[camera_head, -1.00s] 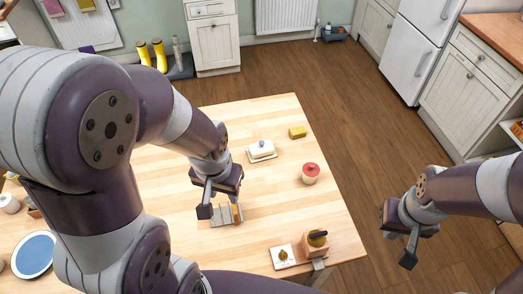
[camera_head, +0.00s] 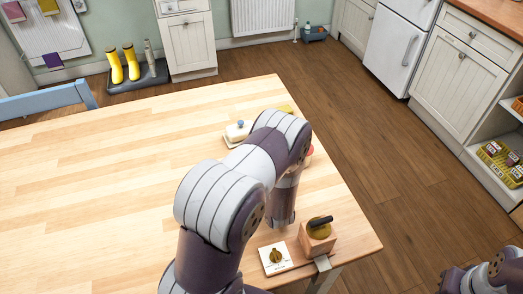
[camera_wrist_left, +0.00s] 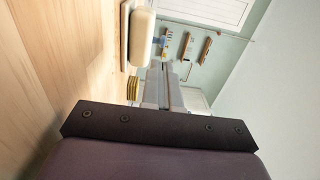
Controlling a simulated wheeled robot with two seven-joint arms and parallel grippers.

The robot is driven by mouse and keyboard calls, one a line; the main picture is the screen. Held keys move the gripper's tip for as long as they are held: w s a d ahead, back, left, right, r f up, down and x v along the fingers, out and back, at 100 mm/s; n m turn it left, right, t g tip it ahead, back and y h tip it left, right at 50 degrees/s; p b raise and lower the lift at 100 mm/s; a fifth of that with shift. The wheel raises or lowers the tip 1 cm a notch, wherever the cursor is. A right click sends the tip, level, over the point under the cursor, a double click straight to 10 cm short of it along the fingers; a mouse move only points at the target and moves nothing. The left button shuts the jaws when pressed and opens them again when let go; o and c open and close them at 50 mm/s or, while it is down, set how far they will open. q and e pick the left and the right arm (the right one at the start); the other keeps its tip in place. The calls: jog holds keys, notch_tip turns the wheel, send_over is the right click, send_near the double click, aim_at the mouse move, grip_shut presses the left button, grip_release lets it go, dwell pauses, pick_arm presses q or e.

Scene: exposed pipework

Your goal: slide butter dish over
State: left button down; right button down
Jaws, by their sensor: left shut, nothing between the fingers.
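The white butter dish (camera_head: 237,132) with a blue-grey knob stands on the wooden table, toward its far right part. My left arm partly covers it in the head view. In the left wrist view, which is turned sideways, the dish's pale rounded side (camera_wrist_left: 141,38) shows close to the fingers. My left gripper (camera_wrist_left: 161,70) is shut and empty, beside the dish; I cannot tell whether it touches. The arm hides this gripper in the head view. My right gripper (camera_head: 455,280) is at the bottom right, beyond the table, partly cut off, its fingers unclear.
A yellow block (camera_wrist_left: 133,88) lies near the dish. A red-lidded pot (camera_head: 309,156) is mostly hidden behind my arm. The table's left side is clear.

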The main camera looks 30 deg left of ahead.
aim_at(241, 126)
pick_arm(q)
jog(key=x, duration=0.8)
jog(key=shift+w+a, duration=0.1)
jog(key=shift+a, duration=0.05)
pick_arm(e)
jog(key=shift+f, duration=0.2)
